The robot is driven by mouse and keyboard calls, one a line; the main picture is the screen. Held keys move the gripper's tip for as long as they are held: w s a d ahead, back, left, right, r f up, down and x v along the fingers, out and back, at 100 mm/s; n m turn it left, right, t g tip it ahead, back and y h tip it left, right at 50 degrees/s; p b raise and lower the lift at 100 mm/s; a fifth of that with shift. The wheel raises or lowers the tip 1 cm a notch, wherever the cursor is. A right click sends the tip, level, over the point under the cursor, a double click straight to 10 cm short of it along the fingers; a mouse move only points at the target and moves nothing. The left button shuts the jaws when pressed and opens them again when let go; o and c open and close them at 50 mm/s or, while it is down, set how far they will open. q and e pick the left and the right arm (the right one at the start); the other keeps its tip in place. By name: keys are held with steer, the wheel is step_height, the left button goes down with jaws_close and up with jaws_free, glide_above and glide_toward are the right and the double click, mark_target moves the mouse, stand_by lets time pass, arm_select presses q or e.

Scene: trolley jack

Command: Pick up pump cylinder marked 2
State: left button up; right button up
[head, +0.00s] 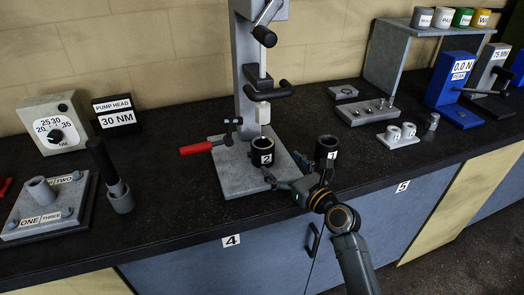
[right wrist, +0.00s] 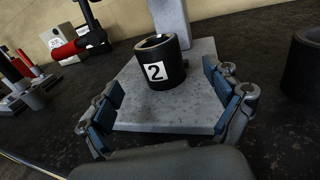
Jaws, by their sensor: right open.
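The pump cylinder marked 2 (head: 262,152) is a short black open-topped sleeve with a white label. It stands upright on the grey base plate of the press (head: 238,180), below the press ram. In the right wrist view the cylinder (right wrist: 163,62) stands straight ahead, beyond the fingertips. My right gripper (head: 290,178) is open and empty, in front of and slightly right of the cylinder. Its two blue-padded fingers (right wrist: 172,105) are spread to either side, apart from the cylinder. A similar black cylinder marked 1 (head: 327,150) stands to the right on the bench. My left gripper is not in view.
The press column (head: 248,70) rises behind the cylinder, with a red-handled clamp (head: 198,147) at left. Small parts and a blue gauge (head: 450,85) stand at right. Bench space between is mostly clear.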

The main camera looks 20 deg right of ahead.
mark_target(270, 153)
steer(key=x, duration=0.3)
steer(key=shift+w+a+f, duration=0.1)
steer(key=shift+w, duration=0.15)
steer(key=w, duration=0.1)
steer(key=w+a, duration=0.1)
steer(key=shift+w+r+p, duration=0.3)
steer(key=shift+r+p, duration=0.05)
steer(key=shift+p, duration=0.05)
steer(key=shift+x, duration=1.05)
steer(key=shift+w+f, duration=0.2)
steer(key=shift+f, duration=0.05)
steer(key=shift+s, duration=0.1)
steer(key=shift+c, duration=1)
steer(key=c, duration=1.4)
steer(key=shift+r, duration=0.25)
jaws_close()
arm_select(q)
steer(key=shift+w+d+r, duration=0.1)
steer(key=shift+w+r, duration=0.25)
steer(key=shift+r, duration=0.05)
